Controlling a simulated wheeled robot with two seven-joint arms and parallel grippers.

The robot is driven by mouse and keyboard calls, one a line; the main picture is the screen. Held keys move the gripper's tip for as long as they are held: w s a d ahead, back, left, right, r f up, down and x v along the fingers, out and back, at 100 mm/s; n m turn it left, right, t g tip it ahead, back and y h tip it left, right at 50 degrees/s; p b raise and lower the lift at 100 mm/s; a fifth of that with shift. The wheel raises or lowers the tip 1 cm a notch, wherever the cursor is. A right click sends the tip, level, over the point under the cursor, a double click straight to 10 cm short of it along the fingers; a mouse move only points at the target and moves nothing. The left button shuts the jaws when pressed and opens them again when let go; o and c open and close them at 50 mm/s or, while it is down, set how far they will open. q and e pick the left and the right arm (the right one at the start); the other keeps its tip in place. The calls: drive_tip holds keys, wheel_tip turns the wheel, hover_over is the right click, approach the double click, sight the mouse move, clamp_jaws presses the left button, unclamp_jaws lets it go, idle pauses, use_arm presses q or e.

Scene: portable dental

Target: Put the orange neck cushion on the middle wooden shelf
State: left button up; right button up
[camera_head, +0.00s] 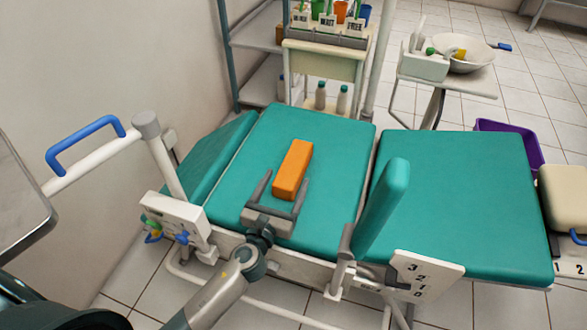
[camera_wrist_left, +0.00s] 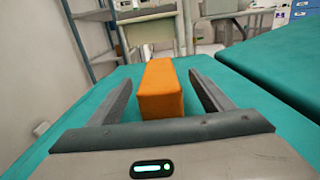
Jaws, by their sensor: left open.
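The orange neck cushion (camera_head: 293,169) is a long block lying on the teal padded seat of the chair. It also shows in the left wrist view (camera_wrist_left: 161,90), straight ahead with its near end between the two fingers. My left gripper (camera_head: 278,190) is open, its fingers to either side of the cushion's near end, with a visible gap on each side in the wrist view. Shelves stand behind the chair: a grey metal rack (camera_head: 258,35) at the back left and a pale unit with bottles. I cannot tell which shelf is the middle wooden one. My right gripper is not in view.
A small table (camera_head: 478,84) with a white bowl (camera_head: 462,50) stands at the back right. A purple bin (camera_head: 522,140) is beyond the right teal pad. An upright teal armrest (camera_head: 380,210) rises right of my gripper. A blue-handled rail (camera_head: 85,137) is at left.

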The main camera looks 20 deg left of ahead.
sight(290, 170)
use_arm(q)
drive_tip(key=shift+w+f, duration=0.1)
drive_tip(key=shift+w, duration=2.5)
drive_tip(key=c, duration=1.3)
